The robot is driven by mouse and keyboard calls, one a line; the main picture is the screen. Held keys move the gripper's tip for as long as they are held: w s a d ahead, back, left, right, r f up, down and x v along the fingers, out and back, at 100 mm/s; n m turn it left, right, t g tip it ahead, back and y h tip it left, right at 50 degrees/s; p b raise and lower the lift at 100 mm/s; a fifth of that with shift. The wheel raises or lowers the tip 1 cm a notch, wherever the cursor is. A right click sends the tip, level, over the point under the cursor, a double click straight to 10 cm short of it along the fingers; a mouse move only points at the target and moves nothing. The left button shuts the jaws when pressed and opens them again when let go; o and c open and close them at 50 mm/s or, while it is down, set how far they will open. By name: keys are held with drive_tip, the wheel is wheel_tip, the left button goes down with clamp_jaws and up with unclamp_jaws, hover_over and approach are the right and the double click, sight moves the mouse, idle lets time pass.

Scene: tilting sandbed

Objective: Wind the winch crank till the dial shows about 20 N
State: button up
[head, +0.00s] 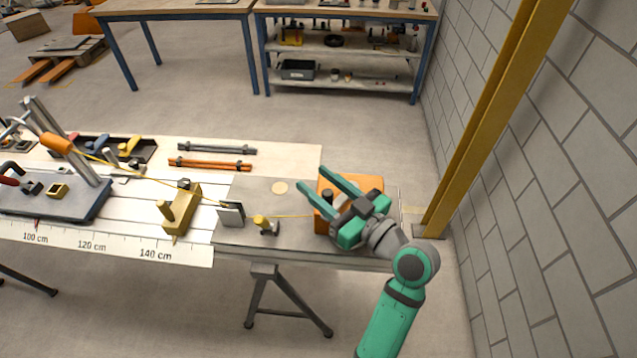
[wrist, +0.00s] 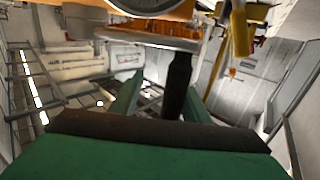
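The orange winch box (head: 362,184) stands at the right end of the bench, partly hidden by my gripper (head: 314,179). My gripper's two green fingers are spread apart, low over the box's left side. A dark upright crank handle (head: 327,197) shows by the fingers. In the wrist view the dark handle (wrist: 179,82) stands between the open fingers of my gripper (wrist: 160,90), nearer the right one; I cannot tell whether it touches. A grey crank arm or plate (wrist: 150,39) is above it. A yellow cord (head: 290,216) runs left from the winch. No dial reading is legible.
The cord passes a small upright grey plate (head: 232,214) and a yellow block (head: 181,210) beside a centimetre scale (head: 120,247). Orange and grey bars (head: 210,165) lie behind. A yellow post (head: 490,115) and block wall (head: 560,180) stand close on the right.

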drive_tip(key=shift+s+d, duration=0.1)
drive_tip(key=v, duration=1)
drive_tip(key=shift+s+d, duration=0.15)
drive_tip(key=shift+s, duration=0.05)
